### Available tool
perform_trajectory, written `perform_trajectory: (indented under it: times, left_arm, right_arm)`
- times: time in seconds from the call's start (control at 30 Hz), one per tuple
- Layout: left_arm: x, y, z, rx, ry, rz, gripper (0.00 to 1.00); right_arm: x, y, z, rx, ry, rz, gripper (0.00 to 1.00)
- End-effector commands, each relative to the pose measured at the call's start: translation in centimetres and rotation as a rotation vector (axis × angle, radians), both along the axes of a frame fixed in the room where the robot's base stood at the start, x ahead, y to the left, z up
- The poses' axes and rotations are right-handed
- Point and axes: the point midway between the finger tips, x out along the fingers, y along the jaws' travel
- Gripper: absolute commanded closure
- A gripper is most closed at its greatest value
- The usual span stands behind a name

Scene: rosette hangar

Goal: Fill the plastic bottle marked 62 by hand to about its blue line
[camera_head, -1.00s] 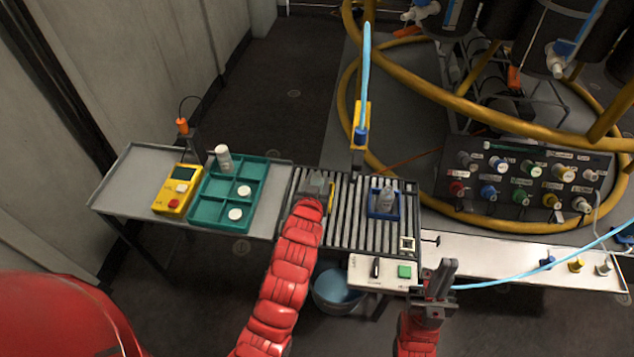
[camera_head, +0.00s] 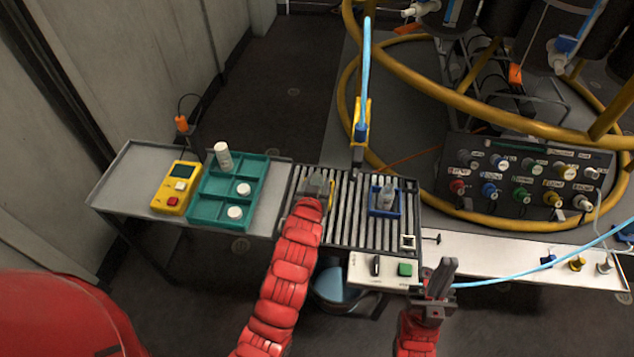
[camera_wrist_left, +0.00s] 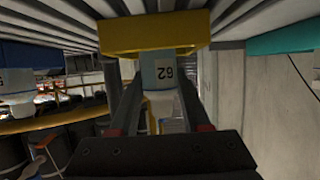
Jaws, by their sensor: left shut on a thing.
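The plastic bottle marked 62 (camera_wrist_left: 163,75) shows in the left wrist view, its label upside down, between the fingers of my left gripper (camera_wrist_left: 160,118). It stands at a yellow holder (camera_wrist_left: 150,35); I cannot tell whether it is fully seated. In the head view my left gripper (camera_head: 318,186) is shut on it at the left part of the roller conveyor (camera_head: 345,232) and hides most of it. Its blue line and fill level cannot be made out. My right gripper (camera_head: 441,280) is at the front right, clear of the conveyor.
A second bottle (camera_head: 387,195) stands in a blue holder (camera_head: 384,213) on the conveyor. A teal tray (camera_head: 207,212) holds a white bottle (camera_head: 223,155) and two white caps. A yellow meter (camera_head: 174,190) stands left of it. A control box (camera_head: 385,272) is in front; a bucket (camera_head: 338,287) is below.

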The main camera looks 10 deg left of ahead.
Motion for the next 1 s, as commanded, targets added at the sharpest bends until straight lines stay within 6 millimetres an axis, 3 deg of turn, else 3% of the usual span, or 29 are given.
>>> perform_trajectory:
  times: [0.47, 0.5, 0.67, 0.87, 1.0]
  left_arm:
    - [0.01, 0.00, -0.57, 0.000, -0.001, 0.000, 1.00]
    - [0.01, 0.00, -0.58, 0.000, -0.001, 0.000, 0.46]
    - [0.01, 0.01, -0.58, 0.000, 0.000, 0.000, 0.18]
    - [0.00, 0.01, -0.59, 0.000, 0.000, 0.000, 0.18]
    - [0.00, 0.01, -0.60, 0.000, 0.000, 0.000, 0.00]
  right_arm:
    - [0.00, 0.00, -0.40, 0.000, 0.000, 0.000, 1.00]
    - [-0.01, 0.00, -0.40, 0.000, 0.000, 0.000, 1.00]
    - [-0.01, 0.00, -0.40, 0.000, 0.000, 0.000, 1.00]
    - [-0.01, 0.00, -0.40, 0.000, 0.000, 0.000, 1.00]
    - [0.00, 0.00, -0.40, 0.000, 0.000, 0.000, 1.00]
